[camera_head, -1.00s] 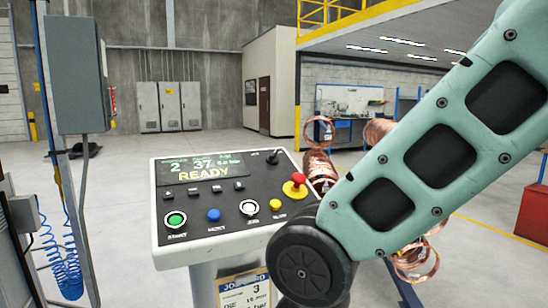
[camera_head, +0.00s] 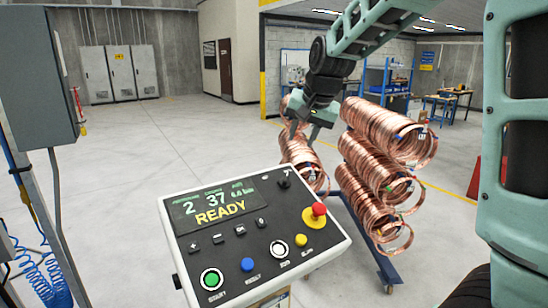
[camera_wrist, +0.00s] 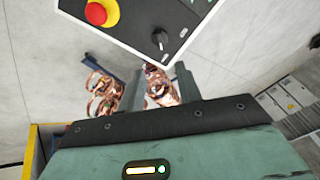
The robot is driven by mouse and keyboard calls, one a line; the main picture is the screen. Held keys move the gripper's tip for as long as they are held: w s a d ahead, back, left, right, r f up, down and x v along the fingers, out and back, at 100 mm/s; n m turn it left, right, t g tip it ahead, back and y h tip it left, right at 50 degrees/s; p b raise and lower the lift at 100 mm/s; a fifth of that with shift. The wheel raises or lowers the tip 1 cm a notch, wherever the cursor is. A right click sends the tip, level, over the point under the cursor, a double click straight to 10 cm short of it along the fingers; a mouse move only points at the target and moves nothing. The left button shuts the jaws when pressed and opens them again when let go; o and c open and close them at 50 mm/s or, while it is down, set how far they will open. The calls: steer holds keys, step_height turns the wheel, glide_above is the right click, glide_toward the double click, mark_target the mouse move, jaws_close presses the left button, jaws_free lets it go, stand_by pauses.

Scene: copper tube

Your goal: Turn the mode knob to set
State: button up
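The mode knob (camera_head: 284,180) is a small black knob at the top right corner of the control panel's dark face, above the red emergency button. In the wrist view the knob (camera_wrist: 160,38) is near the top centre, with a light pointer line. My gripper (camera_head: 300,126) hangs in the air above and beyond the panel's far right corner, apart from the knob. In the wrist view two grey fingers of my gripper (camera_wrist: 155,82) stand apart with copper visible between them, so it looks open and empty.
The control panel (camera_head: 172,240) shows "READY" and carries several buttons and a red mushroom button (camera_head: 319,209) on yellow. Copper coils (camera_head: 380,170) on a blue rack stand close behind and right of the panel. A grey cabinet (camera_head: 38,75) stands left. The floor behind is clear.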

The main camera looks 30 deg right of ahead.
mark_target(287, 177)
steer(key=p+x, duration=0.1)
steer(key=x, duration=0.4)
steer(key=p+x, duration=0.1)
steer(key=x, duration=0.5)
steer(key=p+x, duration=0.2)
steer(key=x, duration=0.4)
steer(key=shift+w+d, duration=0.35)
steer(key=shift+d, duration=0.05)
jaws_close()
